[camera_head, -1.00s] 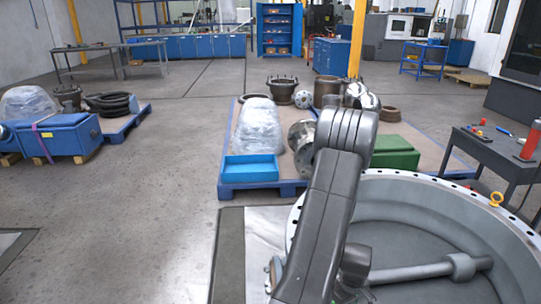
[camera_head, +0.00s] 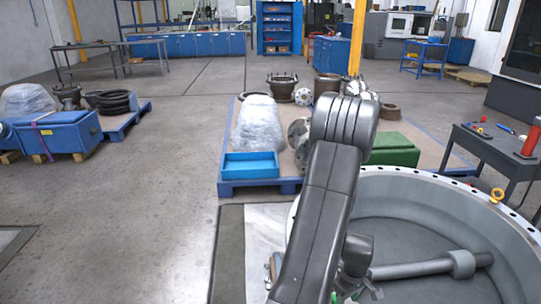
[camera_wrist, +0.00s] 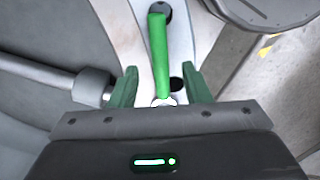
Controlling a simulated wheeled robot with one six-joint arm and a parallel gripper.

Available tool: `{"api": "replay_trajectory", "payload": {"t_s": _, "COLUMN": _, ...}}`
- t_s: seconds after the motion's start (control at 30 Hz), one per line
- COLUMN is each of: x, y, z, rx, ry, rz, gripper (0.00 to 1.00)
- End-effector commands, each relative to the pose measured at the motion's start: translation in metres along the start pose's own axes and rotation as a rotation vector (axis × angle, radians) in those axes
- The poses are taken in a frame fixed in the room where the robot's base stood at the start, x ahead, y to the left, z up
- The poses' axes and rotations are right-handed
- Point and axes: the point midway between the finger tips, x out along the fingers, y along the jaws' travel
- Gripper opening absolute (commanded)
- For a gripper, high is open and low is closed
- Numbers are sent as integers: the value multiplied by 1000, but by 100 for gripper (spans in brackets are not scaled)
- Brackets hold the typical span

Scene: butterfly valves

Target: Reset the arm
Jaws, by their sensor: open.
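My gripper (camera_wrist: 161,75) is open in the wrist view, with one green finger on each side. A green lever-like handle (camera_wrist: 158,50) runs up the picture between the fingers, with clear gaps on both sides. Its lower end is at a pale round part just in front of the gripper body. In the head view my arm rises from the bottom centre and hides part of the scene; only bits of green near the gripper show at the bottom edge.
A large round flanged valve body (camera_head: 405,182) with a horizontal shaft (camera_head: 420,268) lies to the right of my arm. A pallet with a blue tray (camera_head: 250,166) and a wrapped part (camera_head: 258,126) stands ahead. A dark table (camera_head: 490,148) is at right. Floor at left is open.

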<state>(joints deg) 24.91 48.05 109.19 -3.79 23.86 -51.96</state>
Motion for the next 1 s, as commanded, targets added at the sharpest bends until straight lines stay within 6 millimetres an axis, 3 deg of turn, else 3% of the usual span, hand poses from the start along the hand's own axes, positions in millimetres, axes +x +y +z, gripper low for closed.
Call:
{"api": "replay_trajectory", "payload": {"t_s": 0.57, "x": -102, "y": 0, "z": 0, "rx": 0, "ry": 3, "rz": 3, "gripper": 43}}
{"api": "replay_trajectory", "payload": {"t_s": 1.0, "x": -21, "y": -1, "z": 1, "rx": 0, "ry": -3, "rz": -5, "gripper": 43}}
